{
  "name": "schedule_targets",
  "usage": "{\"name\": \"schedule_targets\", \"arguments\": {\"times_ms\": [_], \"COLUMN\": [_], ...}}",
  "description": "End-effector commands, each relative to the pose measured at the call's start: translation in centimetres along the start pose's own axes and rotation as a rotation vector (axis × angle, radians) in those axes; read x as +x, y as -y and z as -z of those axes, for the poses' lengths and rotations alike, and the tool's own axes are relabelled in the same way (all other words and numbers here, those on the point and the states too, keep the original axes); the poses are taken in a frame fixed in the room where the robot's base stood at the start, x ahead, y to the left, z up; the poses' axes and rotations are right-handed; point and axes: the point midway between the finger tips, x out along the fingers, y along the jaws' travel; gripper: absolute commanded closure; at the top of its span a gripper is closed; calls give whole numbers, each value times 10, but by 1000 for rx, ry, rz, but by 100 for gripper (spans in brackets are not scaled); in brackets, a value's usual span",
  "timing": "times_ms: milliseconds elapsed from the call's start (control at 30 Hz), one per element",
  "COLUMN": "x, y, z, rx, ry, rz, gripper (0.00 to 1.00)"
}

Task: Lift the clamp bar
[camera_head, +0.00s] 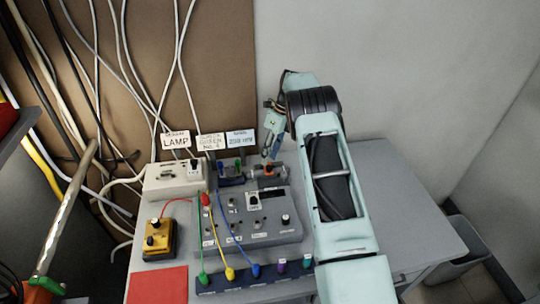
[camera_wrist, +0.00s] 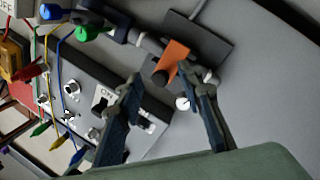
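An orange clamp piece (camera_wrist: 176,54) with a dark round knob sits on a dark bar-like assembly in the upper middle of the wrist view. It is probably the clamp bar. In the head view it shows as a small orange part (camera_head: 268,170) behind the grey control box. My gripper (camera_wrist: 168,98) is open, with one finger left and one right below the orange piece. Nothing is between the fingers. In the head view my gripper (camera_head: 269,150) hangs just above the orange part, partly hidden by my wrist. I cannot tell whether a finger touches it.
A grey control box (camera_head: 262,229) with knobs and a switch stands in front. Blue and green terminals (camera_head: 229,171) are beside the orange part. A beige lamp box (camera_head: 172,178), yellow box (camera_head: 158,238) and coloured cables lie left. The table's right side (camera_head: 410,210) is clear.

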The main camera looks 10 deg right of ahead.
Motion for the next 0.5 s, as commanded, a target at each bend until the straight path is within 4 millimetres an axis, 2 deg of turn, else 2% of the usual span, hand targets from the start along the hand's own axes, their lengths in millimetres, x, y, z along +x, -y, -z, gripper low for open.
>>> {"name": "schedule_targets", "arguments": {"times_ms": [167, 500], "x": [-26, -98], "y": [1, 1], "z": [0, 0], "rx": [0, -1], "ry": [3, 4], "rz": [4, 5], "gripper": [66, 66]}}
